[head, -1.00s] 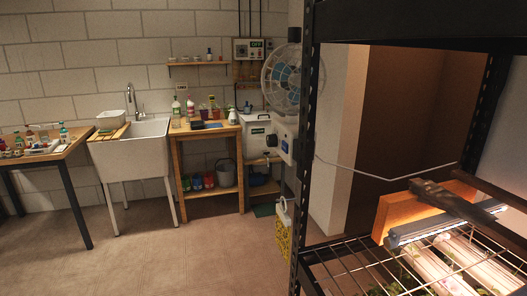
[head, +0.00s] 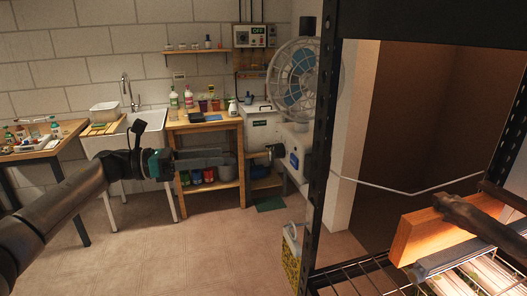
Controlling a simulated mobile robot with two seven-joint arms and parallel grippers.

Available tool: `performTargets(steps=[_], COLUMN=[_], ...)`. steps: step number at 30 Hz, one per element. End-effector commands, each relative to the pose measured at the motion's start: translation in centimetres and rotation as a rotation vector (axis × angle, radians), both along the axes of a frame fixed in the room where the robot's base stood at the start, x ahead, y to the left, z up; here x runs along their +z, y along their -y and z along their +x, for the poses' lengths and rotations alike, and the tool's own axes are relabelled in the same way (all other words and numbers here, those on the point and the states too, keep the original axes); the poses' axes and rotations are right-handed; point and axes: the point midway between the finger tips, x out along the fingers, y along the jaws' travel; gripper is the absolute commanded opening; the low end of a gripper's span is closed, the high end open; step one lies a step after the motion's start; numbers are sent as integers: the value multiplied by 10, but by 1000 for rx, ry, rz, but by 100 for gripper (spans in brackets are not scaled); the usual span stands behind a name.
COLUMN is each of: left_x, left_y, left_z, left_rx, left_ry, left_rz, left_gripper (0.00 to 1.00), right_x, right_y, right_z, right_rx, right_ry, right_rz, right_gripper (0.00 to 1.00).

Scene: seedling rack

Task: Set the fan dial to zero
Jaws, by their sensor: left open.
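The fan (head: 294,82) has a round wire cage and stands behind the rack post. Below it is a pale control box (head: 296,137) with a dark dial (head: 276,150) on its left-facing side. The dial's setting is too small to read. My left gripper (head: 224,157) reaches in from the left. Its jaws are open and empty, pointing right toward the dial, with a gap between fingertips and dial in the picture.
A wooden bench (head: 208,126) with bottles and a sink (head: 150,122) stand along the wall. A yellow-and-white container (head: 292,255) is on the floor. The floor in the middle is clear.

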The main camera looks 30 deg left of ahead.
Motion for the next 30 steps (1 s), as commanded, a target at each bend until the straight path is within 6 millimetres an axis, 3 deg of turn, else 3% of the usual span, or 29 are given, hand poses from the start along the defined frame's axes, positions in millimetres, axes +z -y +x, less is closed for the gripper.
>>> performTargets(steps=[21, 30], left_x=[2, 0], left_y=[65, 81], left_z=[69, 85], left_rx=[2, 2], left_ry=[2, -2], left_rz=[-5, -5], left_gripper=[72, 72], right_x=[15, 20], right_y=[-1, -1], right_z=[7, 7], right_rx=[0, 0], right_ry=[10, 11], right_rz=[1, 1], right_gripper=[50, 50])
